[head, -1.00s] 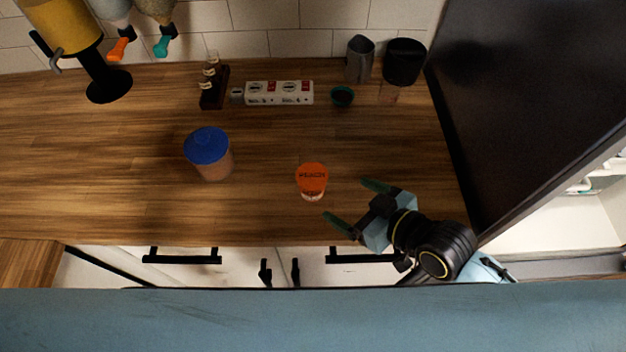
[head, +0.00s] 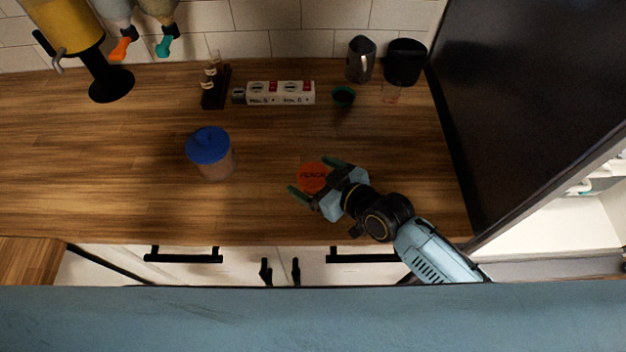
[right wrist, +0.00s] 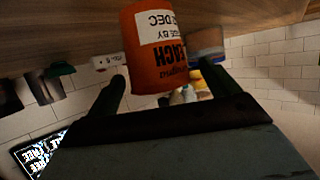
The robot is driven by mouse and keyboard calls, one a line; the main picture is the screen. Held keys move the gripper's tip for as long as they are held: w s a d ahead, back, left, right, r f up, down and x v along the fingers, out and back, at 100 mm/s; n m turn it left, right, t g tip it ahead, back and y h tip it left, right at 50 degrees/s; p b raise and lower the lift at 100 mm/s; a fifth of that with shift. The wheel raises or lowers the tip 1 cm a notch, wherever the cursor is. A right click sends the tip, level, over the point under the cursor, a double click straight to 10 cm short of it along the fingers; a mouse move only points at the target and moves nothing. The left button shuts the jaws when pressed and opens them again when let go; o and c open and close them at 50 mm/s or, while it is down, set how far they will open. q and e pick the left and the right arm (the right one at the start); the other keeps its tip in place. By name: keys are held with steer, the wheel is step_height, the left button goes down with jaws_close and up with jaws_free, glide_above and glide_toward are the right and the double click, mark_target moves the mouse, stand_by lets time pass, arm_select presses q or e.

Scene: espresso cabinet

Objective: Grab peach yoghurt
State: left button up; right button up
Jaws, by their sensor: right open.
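The peach yoghurt (head: 313,178) is a small cup with an orange lid lettered "PEACH", standing on the wooden counter. In the right wrist view the orange cup (right wrist: 158,62) shows upside down, with a white date label. My right gripper (head: 313,177) is open, with its green-tipped fingers on either side of the cup. In the right wrist view the fingers (right wrist: 160,88) stand apart with the cup between and beyond them. I cannot tell whether either finger touches it. My left gripper is not in view.
A blue-lidded jar (head: 210,150) stands left of the cup. A white box (head: 281,92), a small dark cup (head: 343,96) and a metal pitcher (head: 361,60) stand along the back wall. A dark panel (head: 530,100) bounds the right side. The counter between jar and yoghurt is clear.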

steer(key=shift+x, duration=1.35)
steer(key=shift+c, duration=0.2)
steer(key=shift+r, duration=0.1)
steer(key=c, duration=1.1)
